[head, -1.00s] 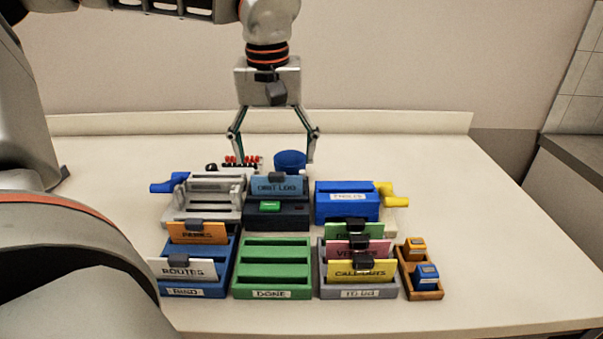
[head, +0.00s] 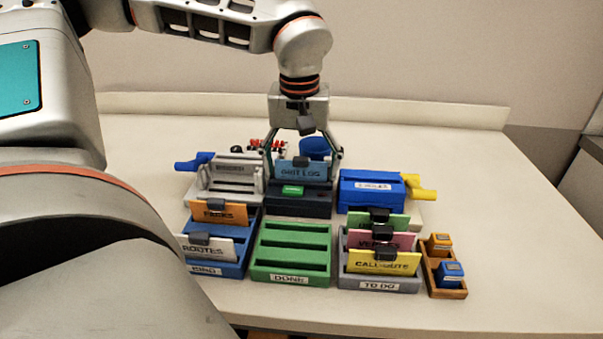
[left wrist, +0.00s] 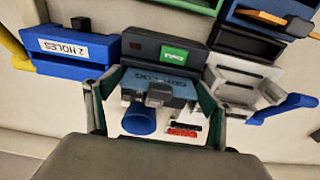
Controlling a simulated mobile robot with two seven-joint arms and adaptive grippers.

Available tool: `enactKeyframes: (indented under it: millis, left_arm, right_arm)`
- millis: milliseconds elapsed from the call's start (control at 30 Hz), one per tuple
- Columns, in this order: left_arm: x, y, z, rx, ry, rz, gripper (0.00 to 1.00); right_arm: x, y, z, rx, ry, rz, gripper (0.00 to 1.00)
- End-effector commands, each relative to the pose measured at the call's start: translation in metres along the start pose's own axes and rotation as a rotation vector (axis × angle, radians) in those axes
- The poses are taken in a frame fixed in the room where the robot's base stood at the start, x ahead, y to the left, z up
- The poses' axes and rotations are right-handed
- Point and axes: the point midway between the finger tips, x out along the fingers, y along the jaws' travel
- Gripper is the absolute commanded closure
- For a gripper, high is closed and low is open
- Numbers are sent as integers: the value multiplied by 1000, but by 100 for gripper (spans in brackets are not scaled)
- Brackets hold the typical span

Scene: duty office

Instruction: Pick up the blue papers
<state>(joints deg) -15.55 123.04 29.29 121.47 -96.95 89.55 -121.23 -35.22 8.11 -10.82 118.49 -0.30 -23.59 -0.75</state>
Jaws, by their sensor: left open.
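The blue papers (head: 297,171) stand upright in the dark device with a green label (head: 290,199) at the middle of the table. A dark clip sits on their top edge. In the left wrist view the blue papers (left wrist: 172,86) lie between my fingers, with the dark clip (left wrist: 159,95) nearest the camera. My left gripper (head: 304,165) points down from above, just behind and around the papers. Its fingers are open, one on each side, and I cannot tell whether they touch. My right gripper is in neither view.
A grey punch with a blue handle (head: 230,178) stands close on the left, a blue punch (head: 370,191) on the right. In front are a blue tray (head: 228,262), an empty green tray (head: 291,258) and a grey tray (head: 380,284). A blue cup (head: 316,147) stands behind.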

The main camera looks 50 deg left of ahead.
Motion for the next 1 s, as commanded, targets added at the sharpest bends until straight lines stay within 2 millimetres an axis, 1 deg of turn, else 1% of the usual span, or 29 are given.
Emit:
enactKeyframes:
  millis: [33, 67, 100, 167, 267, 300, 500, 667, 767, 867, 1000]
  left_arm:
    - [0, 0, 0, 0, 0, 0, 19]
    - [0, 0, 0, 0, 0, 0, 21]
    - [0, 0, 0, 0, 0, 0, 32]
    - [0, 0, 0, 0, 0, 0, 45]
    - [0, 0, 0, 0, 0, 0, 46]
    - [0, 0, 0, 0, 0, 0, 49]
    - [-1, 0, 0, 0, -1, 0, 49]
    - [-8, 0, -1, -2, 1, 1, 49]
    - [-19, 0, -3, 0, 4, 1, 49]
    - [-35, 0, -5, -3, 5, 2, 49]
    - [-63, 0, -8, -3, 7, 3, 49]
  right_arm:
    - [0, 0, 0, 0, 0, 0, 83]
    - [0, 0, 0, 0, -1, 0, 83]
    - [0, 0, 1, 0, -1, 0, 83]
    - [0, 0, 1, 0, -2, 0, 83]
    - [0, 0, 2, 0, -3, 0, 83]
    - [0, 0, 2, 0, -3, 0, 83]
    - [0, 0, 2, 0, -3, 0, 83]
    - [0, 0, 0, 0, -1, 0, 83]
    - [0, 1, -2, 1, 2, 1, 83]
    - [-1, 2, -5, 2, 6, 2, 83]
    - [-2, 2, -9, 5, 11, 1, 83]
